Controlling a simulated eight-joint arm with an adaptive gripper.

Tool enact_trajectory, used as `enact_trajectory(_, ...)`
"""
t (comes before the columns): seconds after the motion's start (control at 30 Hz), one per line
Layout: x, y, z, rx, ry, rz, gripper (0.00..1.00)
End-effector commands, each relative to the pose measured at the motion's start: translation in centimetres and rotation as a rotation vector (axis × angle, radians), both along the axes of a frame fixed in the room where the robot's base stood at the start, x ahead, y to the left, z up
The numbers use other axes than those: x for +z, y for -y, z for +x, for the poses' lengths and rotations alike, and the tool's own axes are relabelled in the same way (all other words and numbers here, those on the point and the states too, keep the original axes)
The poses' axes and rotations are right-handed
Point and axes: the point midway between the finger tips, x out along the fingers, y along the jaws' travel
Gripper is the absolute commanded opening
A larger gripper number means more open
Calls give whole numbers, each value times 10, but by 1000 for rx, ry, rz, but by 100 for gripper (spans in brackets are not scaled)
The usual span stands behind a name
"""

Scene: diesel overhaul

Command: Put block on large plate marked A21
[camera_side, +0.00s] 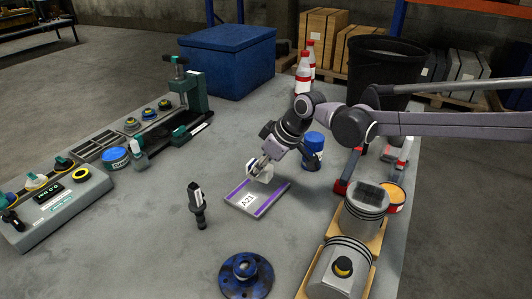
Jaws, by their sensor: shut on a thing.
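The large plate marked A21 (269,199) lies flat on the grey table, pale with purple stripes and a white label on its near left part. My gripper (261,163) reaches down from the upper right to the plate's far edge and is shut on a small whitish block (264,175). The block is at or just above the far side of the plate; I cannot tell whether it touches. The fingers hide part of the block.
A blue can (313,148) stands close right of my gripper. A dark upright tool (197,207) stands left of the plate, and a blue flanged part (246,275) sits in front. Pistons (340,270) are at the right.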

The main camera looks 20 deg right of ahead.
Motion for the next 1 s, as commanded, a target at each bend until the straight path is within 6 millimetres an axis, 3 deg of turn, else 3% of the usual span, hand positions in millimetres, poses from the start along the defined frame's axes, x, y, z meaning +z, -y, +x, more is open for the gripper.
enact_trajectory(0.17,-9,-6,1,-1,0,0,0)
enact_trajectory(0.43,-41,-6,1,-1,1,0,0)
enact_trajectory(0.87,-47,-6,0,-1,0,0,0)
enact_trajectory(0.9,-47,-6,0,-1,0,0,45)
enact_trajectory(0.93,-47,-6,0,-1,0,0,53)
enact_trajectory(1.0,-47,-6,0,-1,0,0,56)
